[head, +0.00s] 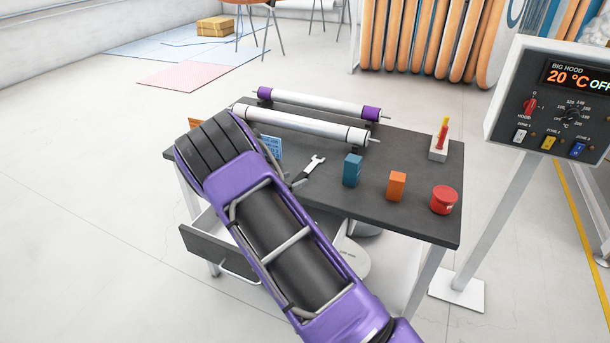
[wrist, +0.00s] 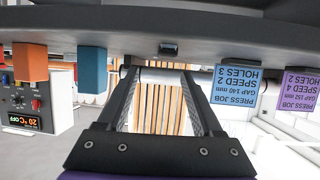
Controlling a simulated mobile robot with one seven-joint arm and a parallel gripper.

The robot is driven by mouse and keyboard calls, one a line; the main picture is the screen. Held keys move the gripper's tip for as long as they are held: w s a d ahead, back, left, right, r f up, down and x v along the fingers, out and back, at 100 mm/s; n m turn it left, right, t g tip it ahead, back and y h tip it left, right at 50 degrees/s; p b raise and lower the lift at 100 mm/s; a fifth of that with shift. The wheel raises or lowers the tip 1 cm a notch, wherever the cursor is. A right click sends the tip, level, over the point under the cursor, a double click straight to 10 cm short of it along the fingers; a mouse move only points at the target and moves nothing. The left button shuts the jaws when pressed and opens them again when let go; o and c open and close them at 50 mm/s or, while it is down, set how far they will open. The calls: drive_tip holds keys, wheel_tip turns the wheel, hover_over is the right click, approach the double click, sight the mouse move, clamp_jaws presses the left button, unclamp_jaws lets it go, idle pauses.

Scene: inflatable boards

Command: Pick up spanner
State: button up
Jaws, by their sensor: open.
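The spanner (head: 314,163) lies on the dark tabletop in the head view, with its silver open-jaw head showing and its lower end beside my arm. In the wrist view, which is upside down, a small dark piece (wrist: 168,49) on the tabletop may be the spanner seen end-on. My gripper (wrist: 158,72) is open, its two black fingers spread apart with nothing held between them. It is low, close to the table surface, with the small dark piece just past the fingertips. In the head view my arm mostly hides the gripper.
On the dark table (head: 410,217) stand a blue block (head: 352,170), an orange block (head: 396,186), a red round button (head: 444,199) and a holder (head: 438,151). Two rollers (head: 300,125) lie along the back. Blue (wrist: 236,87) and purple (wrist: 299,90) cards stand nearby. A control panel (head: 560,100) is at right.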

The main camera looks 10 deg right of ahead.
sight(304, 173)
drive_tip(key=shift+w+a+x, duration=0.15)
drive_tip(key=shift+x, duration=1.6)
drive_tip(key=shift+w+a+x, duration=0.1)
drive_tip(key=shift+a+x, duration=0.05)
drive_tip(key=shift+x, duration=1.6)
clamp_jaws()
drive_tip(key=shift+r, duration=0.1)
